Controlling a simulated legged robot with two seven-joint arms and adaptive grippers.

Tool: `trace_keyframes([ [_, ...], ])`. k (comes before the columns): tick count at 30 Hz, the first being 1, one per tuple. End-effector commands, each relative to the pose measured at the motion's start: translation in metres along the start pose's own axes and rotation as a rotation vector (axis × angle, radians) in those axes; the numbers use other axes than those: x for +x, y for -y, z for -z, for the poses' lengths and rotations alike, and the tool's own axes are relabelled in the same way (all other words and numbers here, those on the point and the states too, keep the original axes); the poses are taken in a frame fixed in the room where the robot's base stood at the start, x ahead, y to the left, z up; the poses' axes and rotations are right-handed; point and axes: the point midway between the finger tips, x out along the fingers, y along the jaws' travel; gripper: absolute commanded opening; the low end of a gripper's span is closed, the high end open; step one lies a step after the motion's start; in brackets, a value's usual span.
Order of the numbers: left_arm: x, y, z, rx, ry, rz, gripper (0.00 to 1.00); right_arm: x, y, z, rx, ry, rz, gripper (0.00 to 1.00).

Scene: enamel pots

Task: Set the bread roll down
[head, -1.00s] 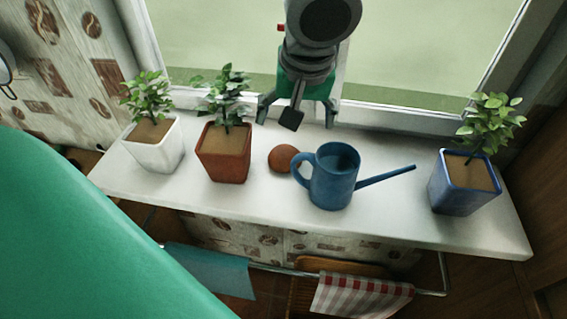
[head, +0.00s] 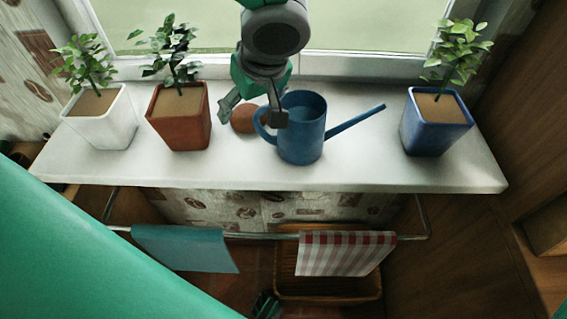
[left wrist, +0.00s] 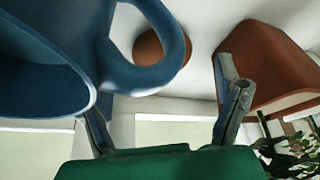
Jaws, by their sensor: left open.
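The round brown bread roll (head: 243,118) rests on the white windowsill between the terracotta pot and the blue watering can (head: 302,135). My left gripper (head: 252,114) is open, its fingers spread on either side of the roll in the head view; whether they touch it is unclear. One finger is close to the can's handle. In the left wrist view the roll (left wrist: 160,52) shows partly behind the can's handle (left wrist: 150,80), with nothing between the fingers gripped. My right gripper is not clearly seen.
The terracotta pot (head: 180,125) stands left of the roll, with a white pot (head: 100,125) beyond it. A blue pot (head: 437,130) stands at the right. The sill (head: 370,165) is clear between can and blue pot. Towels hang on a rail below.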

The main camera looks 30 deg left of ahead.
Motion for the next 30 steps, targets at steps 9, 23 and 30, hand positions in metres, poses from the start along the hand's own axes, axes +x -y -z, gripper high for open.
trace_keyframes([
  [9, 0.047, 0.002, 0.001, 0.008, -0.001, 0.008, 0.84, 0.009, 0.000, -0.001, 0.000, 0.000, 0.000, 0.40],
  [23, 0.054, 0.001, -0.003, 0.013, 0.007, 0.009, 0.35, 0.010, 0.000, -0.001, 0.000, 0.000, 0.000, 0.40],
  [30, 0.053, 0.001, -0.004, 0.012, 0.007, 0.009, 0.26, 0.010, 0.000, -0.001, 0.000, 0.000, 0.000, 0.40],
])
